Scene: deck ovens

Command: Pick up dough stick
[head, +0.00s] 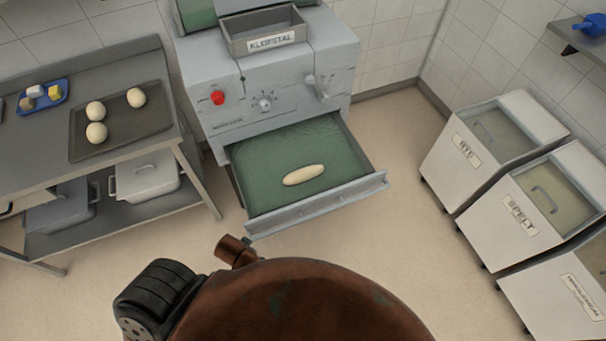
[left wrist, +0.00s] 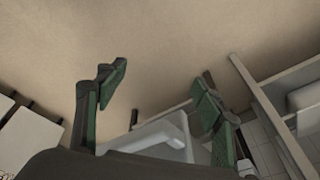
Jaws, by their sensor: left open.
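The dough stick (head: 303,175) is a pale, elongated roll. The dough stick is not visible in the left wrist view. No gripper shows in the head view, so the distance from my left gripper to the dough stick cannot be told. My right gripper is not in view.
A grey machine (head: 270,95) with a red knob stands behind the drawer. At left, a steel table (head: 60,144) bears a dark tray (head: 120,133) with three dough balls. White flour bins (head: 490,145) stand at right. The floor (head: 400,225) between drawer and bins is clear.

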